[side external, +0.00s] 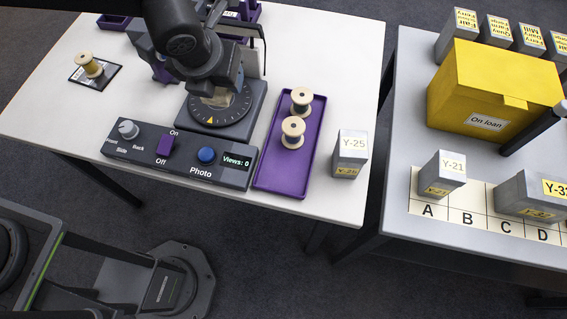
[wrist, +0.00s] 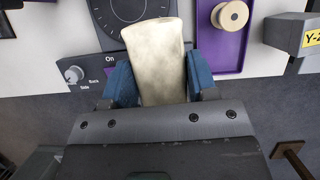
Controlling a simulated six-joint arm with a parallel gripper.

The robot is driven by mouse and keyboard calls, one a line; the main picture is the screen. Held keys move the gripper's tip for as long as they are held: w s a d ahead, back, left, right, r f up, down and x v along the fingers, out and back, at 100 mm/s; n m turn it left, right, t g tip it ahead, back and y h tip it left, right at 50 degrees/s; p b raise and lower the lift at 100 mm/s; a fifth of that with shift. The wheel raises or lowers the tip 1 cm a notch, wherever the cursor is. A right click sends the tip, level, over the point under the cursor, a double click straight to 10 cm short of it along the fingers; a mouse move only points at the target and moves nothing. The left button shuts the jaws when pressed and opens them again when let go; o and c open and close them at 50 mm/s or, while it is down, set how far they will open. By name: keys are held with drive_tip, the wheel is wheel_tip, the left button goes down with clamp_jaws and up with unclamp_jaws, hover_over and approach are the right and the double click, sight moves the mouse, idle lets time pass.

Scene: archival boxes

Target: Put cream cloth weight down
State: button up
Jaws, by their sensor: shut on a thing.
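The cream cloth weight (wrist: 158,58) is between the blue-padded fingers of my gripper (wrist: 160,84) in the wrist view. My gripper is shut on it. I cannot tell whether the weight touches the plate.
The control panel (side external: 180,155) with knob, switch and blue button lies in front of the dial plate. A purple tray (side external: 276,180) holds two spools, with a grey Y-25 box (side external: 350,153) to its right. Another spool (side external: 89,65) stands on a dark mat at left. A yellow box (side external: 480,95) stands on the right table.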

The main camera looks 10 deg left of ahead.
drive_tip(key=shift+s+d, duration=0.5)
drive_tip(key=shift+d, duration=0.3)
drive_tip(key=s+d+f, duration=0.1)
drive_tip(key=d+f, duration=0.2)
drive_tip(key=f, duration=0.1)
drive_tip(key=s+d+f, duration=0.2)
drive_tip(key=d+f, duration=0.2)
drive_tip(key=s+d+f, duration=0.1)
drive_tip(key=d+f, duration=0.3)
drive_tip(key=shift+s, duration=0.15)
drive_tip(key=shift+f, duration=1.95)
drive_tip(key=shift+a+f, duration=0.1)
drive_tip(key=shift+f, duration=0.5)
drive_tip(key=o, duration=1.2)
drive_tip(key=shift+c, duration=0.2)
